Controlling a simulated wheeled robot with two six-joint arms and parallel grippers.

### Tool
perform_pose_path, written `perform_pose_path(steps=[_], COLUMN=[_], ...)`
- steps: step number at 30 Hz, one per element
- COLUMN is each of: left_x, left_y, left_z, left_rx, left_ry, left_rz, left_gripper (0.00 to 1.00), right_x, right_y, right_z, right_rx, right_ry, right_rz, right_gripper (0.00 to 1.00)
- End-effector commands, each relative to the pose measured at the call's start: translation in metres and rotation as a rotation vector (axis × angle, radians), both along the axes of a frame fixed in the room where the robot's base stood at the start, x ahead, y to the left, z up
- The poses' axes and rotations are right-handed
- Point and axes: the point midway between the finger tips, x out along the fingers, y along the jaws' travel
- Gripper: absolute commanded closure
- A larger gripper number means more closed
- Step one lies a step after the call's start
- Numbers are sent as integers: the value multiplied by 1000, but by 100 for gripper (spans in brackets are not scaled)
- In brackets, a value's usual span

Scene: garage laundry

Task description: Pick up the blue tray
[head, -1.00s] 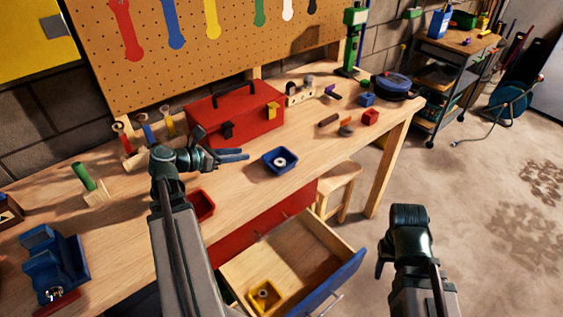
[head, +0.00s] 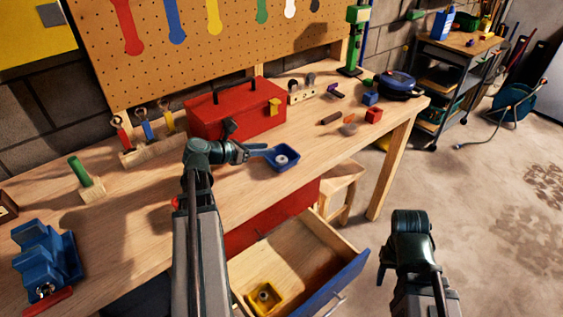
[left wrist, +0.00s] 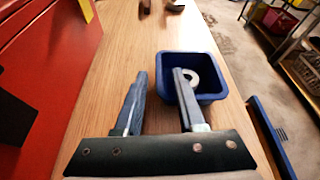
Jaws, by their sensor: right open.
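The blue tray (head: 293,163) is a small square dish on the workbench, in front of the red toolbox. A pale metal ring (head: 281,160) lies in it. My left gripper (head: 262,151) is at the tray's left side. In the left wrist view the fingers (left wrist: 158,90) are apart. One finger reaches over the near left rim of the tray (left wrist: 212,94), and the other is outside it, so the tray's left wall appears between them. Whether they touch it I cannot tell. My right gripper (head: 384,277) is open and empty, off the bench by the drawer.
The red toolbox (head: 240,113) stands behind my left gripper. An open drawer (head: 300,262) juts out below, with a yellow tray (head: 279,291) inside. A red block (head: 374,115) and other small items lie to the right.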

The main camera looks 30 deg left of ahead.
Motion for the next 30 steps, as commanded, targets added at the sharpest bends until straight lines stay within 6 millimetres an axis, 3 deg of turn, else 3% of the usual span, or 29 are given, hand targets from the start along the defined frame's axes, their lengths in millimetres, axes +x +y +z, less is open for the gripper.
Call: perform_pose_path(steps=[9, 16, 22, 30], left_x=[35, 36, 36, 36], left_y=[-17, -18, -18, -18], left_z=[-21, -19, -20, -20], left_rx=[0, 0, 0, 0], left_ry=[1, 0, 0, 0], left_rz=[-2, 1, 0, 0], left_gripper=[61, 61, 97, 100], right_x=[0, 0, 0, 0], right_y=[0, 0, 0, 0], right_z=[-21, -19, -19, -19], right_rx=[0, 0, 0, 0], right_ry=[0, 0, 0, 0], right_rz=[0, 0, 0, 0], right_gripper=[50, 50, 50, 50])
